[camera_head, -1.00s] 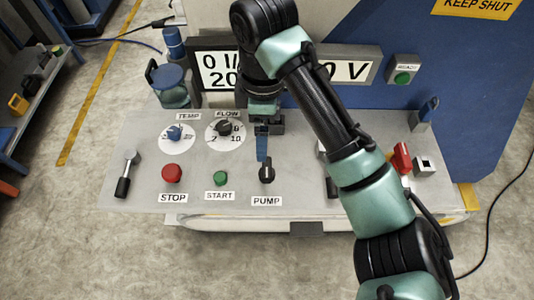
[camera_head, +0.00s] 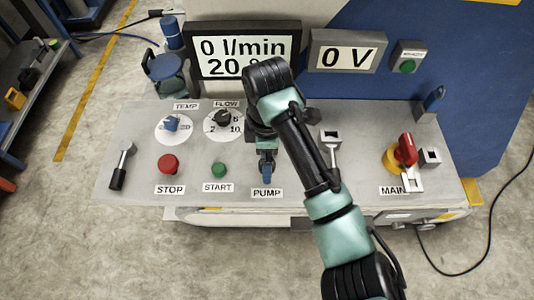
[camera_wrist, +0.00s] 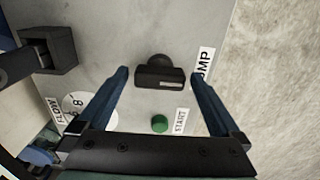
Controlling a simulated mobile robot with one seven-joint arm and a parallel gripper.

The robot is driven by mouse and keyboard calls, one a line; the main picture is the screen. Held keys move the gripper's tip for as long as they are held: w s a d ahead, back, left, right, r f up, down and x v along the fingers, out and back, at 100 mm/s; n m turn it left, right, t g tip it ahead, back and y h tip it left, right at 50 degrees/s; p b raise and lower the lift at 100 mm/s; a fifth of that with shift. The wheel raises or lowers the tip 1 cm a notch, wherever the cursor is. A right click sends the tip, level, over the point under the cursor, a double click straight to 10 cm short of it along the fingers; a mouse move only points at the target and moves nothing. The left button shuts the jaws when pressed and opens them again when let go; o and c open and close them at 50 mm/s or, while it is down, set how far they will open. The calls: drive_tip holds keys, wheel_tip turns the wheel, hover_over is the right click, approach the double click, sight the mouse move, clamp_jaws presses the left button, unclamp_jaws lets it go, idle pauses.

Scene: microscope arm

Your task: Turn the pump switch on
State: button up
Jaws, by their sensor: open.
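The pump switch (camera_wrist: 160,74) is a black rotary knob beside the PUMP label (camera_wrist: 203,67) in the wrist view. In the head view the PUMP label (camera_head: 267,193) shows, but my gripper (camera_head: 267,165) covers most of the knob. In the wrist view my gripper (camera_wrist: 162,75) is open, with its two blue fingers on either side of the knob. Gaps show between the fingers and the knob. I cannot tell how far above the panel the fingertips are.
The green START button (camera_head: 219,170) and red STOP button (camera_head: 168,163) are left of the pump switch. The FLOW dial (camera_head: 223,119) lies behind. A red main switch (camera_head: 405,150) stands at right. The display (camera_head: 246,50) reads 0 l/min, another (camera_head: 346,54) 0 V.

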drive_tip(key=c, duration=1.3)
drive_tip(key=shift+r+m+p, duration=0.1)
drive_tip(key=shift+m+p, duration=0.2)
drive_tip(key=shift+p, duration=0.15)
drive_tip(key=m+p, duration=0.2)
drive_tip(key=p, duration=0.1)
drive_tip(key=shift+a+r+m, duration=0.1)
drive_tip(key=shift+r+m, duration=0.05)
drive_tip(key=shift+m, duration=0.25)
drive_tip(key=m+p, duration=0.4)
drive_tip(key=m, duration=0.1)
drive_tip(key=shift+p, duration=0.3)
drive_tip(key=m+p, duration=0.2)
drive_tip(key=m, duration=0.3)
drive_tip(key=shift+p, duration=0.4)
drive_tip(key=shift+f+m+p, duration=0.2)
drive_tip(key=shift+m+p, duration=0.7)
drive_tip(key=shift+m, duration=1.3)
